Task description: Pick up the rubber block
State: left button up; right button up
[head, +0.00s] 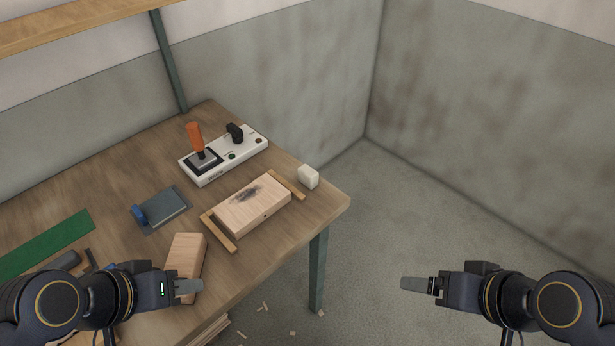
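A small off-white block (308,176), which looks like the rubber block, sits on the wooden workbench (305,218) near its right corner. It lies just right of a wooden strip and nothing covers it. My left gripper (190,287) is at the lower left, over the bench's front part, well to the left of and nearer than the block. My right gripper (413,283) is at the lower right, beyond the bench edge, over the floor. Both grippers show side-on, so the gap between their fingers is hidden. No object shows in either.
A light wood board (252,204) with a dark smudge lies between two strips. A plain wood block (184,262) is beside my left gripper. A white control box (232,158) with an orange-handled lever stands behind. A grey-blue plate (170,206) lies left. Wood scraps dot the floor.

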aim_at(309, 178)
jog(key=i+l+u, duration=0.2)
jog(key=l, duration=0.15)
jog(key=i+l+u, duration=0.15)
jog(key=l, duration=0.25)
jog(key=i+l+u, duration=0.2)
jog(key=l, duration=0.25)
jog(key=i+l+u, duration=0.15)
jog(key=l, duration=0.3)
jog(key=i+l+u, duration=0.2)
jog(key=l, duration=0.25)
jog(key=l+u, duration=0.15)
jog(key=l, duration=0.3)
